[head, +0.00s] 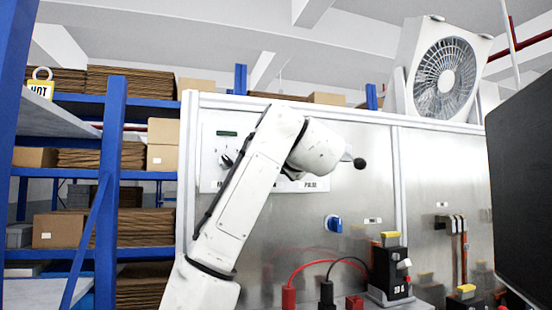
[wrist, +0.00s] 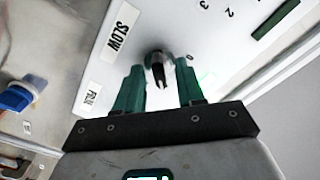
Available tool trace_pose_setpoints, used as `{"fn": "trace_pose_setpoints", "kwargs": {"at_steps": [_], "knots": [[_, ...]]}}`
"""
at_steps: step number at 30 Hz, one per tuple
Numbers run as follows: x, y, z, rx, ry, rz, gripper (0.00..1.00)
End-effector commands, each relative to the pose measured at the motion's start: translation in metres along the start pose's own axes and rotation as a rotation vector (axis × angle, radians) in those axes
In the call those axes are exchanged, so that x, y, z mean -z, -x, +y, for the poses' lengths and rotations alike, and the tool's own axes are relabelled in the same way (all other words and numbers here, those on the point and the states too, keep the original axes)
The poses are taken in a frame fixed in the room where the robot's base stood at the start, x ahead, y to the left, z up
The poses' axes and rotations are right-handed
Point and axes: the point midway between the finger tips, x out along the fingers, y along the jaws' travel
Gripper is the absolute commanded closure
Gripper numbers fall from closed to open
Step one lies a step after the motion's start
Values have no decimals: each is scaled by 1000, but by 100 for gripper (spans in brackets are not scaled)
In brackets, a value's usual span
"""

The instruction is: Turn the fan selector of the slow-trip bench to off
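A blue rotary knob (head: 333,223) sits on the metal bench panel, low and right of my arm. It also shows at the left of the wrist view (wrist: 18,94), away from my fingers. A small label beside it is too small to read, so I cannot tell if it is the fan selector. My gripper (wrist: 160,88) is open, its two green fingers apart and empty. A dark metallic knob (wrist: 158,68) on the white panel shows between them, near the SLOW label (wrist: 122,28). I cannot tell if they touch it. My arm hides my gripper in the head view.
A fan (head: 445,78) stands on the bench top. Red and black leads run to a black breaker (head: 390,268). A dark screen (head: 525,180) stands right.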

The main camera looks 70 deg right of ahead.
Motion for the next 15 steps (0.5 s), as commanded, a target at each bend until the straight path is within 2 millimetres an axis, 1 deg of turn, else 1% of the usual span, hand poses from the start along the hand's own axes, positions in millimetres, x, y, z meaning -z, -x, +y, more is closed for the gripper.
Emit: {"fn": "trace_pose_setpoints", "kwargs": {"at_steps": [7, 15], "knots": [[0, -1, 0, 0, 0, 0, 62], [0, 0, 0, 0, 0, 0, 88]]}}
